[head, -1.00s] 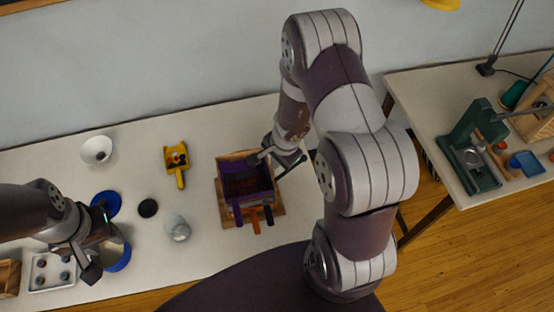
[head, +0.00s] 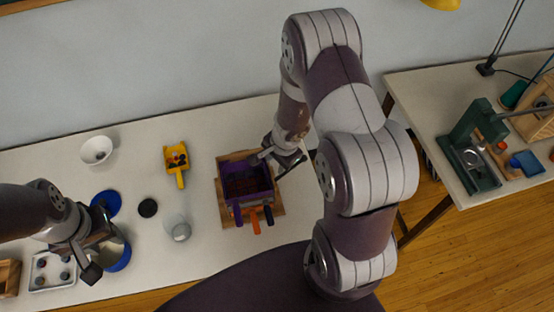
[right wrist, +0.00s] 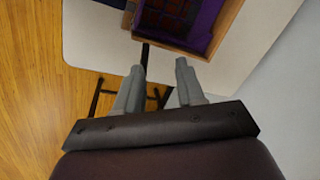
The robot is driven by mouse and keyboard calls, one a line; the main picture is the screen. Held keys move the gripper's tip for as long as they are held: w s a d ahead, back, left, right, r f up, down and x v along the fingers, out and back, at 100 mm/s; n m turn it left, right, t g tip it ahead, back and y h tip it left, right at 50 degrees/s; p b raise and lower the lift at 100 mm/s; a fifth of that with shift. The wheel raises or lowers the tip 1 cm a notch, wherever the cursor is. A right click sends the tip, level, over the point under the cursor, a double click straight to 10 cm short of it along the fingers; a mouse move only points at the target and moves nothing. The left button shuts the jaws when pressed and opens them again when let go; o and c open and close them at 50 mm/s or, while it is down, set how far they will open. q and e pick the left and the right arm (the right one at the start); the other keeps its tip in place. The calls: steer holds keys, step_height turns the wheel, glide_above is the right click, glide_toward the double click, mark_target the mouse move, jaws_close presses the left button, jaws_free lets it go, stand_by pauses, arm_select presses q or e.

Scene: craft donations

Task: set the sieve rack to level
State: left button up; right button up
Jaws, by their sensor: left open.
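The sieve rack, a purple tray with a dark grid inside (head: 248,182), sits in a wooden frame (head: 224,160) on the white table. It looks about flat from above. Purple and orange handles (head: 256,222) stick out at its front. Its corner also shows at the top of the right wrist view (right wrist: 205,28). My right gripper (head: 274,163) is open and empty, just beside the rack's right back side; its two fingers (right wrist: 160,66) stand apart in the right wrist view. My left gripper (head: 100,244) is open at the left, by a blue-based metal cup (head: 118,258), partly hiding it.
A yellow scoop (head: 176,158), a white bowl (head: 97,150), a clear jar (head: 178,228), a black disc (head: 148,208), a blue disc (head: 107,203) and a white sorting tray (head: 52,272) lie left of the rack. A second table (head: 432,110) stands at the right.

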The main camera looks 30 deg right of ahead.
steer(key=a+p+v, duration=0.1)
steer(key=p+v, duration=0.5)
steer(key=v, duration=0.6)
steer(key=shift+s+d+r, duration=0.15)
steer(key=shift+d+r, duration=0.15)
steer(key=shift+d, duration=0.2)
steer(key=s+a+f+n+b, duration=0.4)
steer(key=s+a+n+b, duration=0.2)
steer(key=n+b, duration=0.8)
steer(key=shift+s+f+n+g+h, duration=0.2)
steer(key=shift+s+n+g+h, duration=0.1)
steer(key=shift+s+g+h, duration=0.1)
